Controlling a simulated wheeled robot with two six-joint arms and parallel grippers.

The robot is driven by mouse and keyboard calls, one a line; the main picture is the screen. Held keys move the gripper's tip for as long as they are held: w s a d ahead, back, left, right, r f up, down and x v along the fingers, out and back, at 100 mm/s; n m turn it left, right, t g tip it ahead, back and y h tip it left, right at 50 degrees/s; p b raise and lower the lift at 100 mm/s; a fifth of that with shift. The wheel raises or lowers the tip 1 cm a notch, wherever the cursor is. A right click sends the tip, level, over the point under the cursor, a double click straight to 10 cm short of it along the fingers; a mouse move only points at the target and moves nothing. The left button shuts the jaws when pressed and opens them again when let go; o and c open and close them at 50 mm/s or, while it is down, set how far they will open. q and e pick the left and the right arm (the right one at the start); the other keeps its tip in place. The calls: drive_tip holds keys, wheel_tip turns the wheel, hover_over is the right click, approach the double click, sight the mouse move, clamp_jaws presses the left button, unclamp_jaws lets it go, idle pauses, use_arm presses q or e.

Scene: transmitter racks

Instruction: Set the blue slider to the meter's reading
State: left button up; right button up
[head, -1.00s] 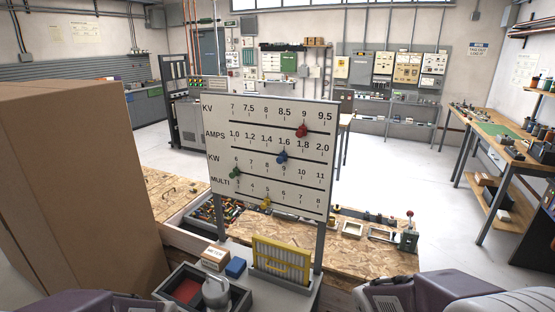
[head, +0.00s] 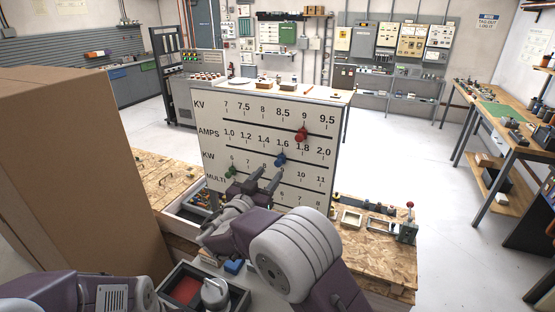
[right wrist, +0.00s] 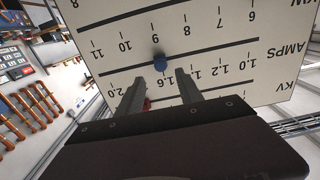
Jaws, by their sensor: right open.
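A white slider board (head: 213,128) stands upright with KV, AMPS, KW and MULTI scales. The blue slider (head: 280,159) is on the AMPS line, near 1.6; it also shows in the right wrist view (right wrist: 159,63), upside down. My right gripper (head: 266,176) is in front of the board, just below the blue slider. In the right wrist view its open, empty fingers (right wrist: 160,76) point at the board, one on each side of the blue slider, apart from it. My left gripper is out of view. I cannot make out the meter's reading.
A red slider (head: 302,134) is near 9 on KV, and a green one (head: 231,172) near 6 on KW. A cardboard box (head: 75,185) stands close at left. A dark tray (head: 240,300) and wooden bench (head: 378,258) lie below the board.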

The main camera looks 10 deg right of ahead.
sight(277, 164)
drive_tip(key=p+x, duration=0.4)
drive_tip(key=x, duration=0.3)
drive_tip(key=shift+w+a+r, duration=0.1)
drive_tip(key=shift+w, duration=0.1)
drive_tip(key=shift+w+d, duration=0.2)
drive_tip(key=shift+d, duration=0.1)
drive_tip(key=shift+f, duration=0.2)
drive_tip(key=shift+w, duration=0.1)
drive_tip(key=c, duration=0.3)
clamp_jaws()
